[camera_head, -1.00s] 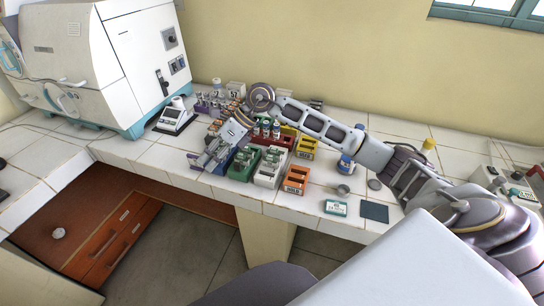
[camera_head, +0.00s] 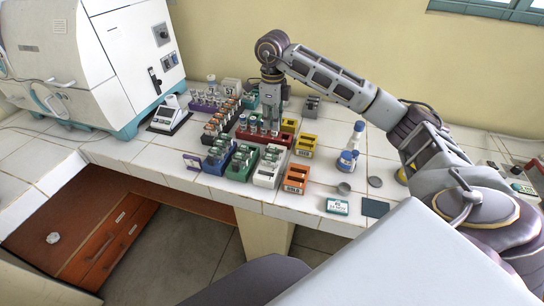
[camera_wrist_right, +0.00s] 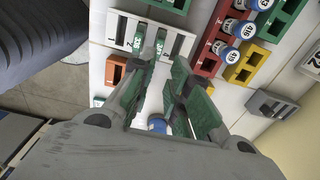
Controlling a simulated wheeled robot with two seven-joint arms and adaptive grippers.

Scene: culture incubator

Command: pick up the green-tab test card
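My right gripper (camera_head: 271,98) points down over the racks at the back of the bench. In the right wrist view its two green-padded fingers (camera_wrist_right: 168,60) stand apart with a gap between them, and nothing is seen held. A flat white-and-teal labelled item (camera_head: 337,207) lies near the bench's front edge, to the right of the orange rack; I cannot tell whether it is the green-tab test card. My left gripper is not in view.
Several racks stand close together: a red rack (camera_head: 264,137), a green rack (camera_head: 241,163), a white rack (camera_head: 269,168), and an orange rack (camera_head: 296,179). A blue-labelled bottle (camera_head: 347,160) and a dark flat pad (camera_head: 375,207) are to the right. A large incubator (camera_head: 100,60) stands left.

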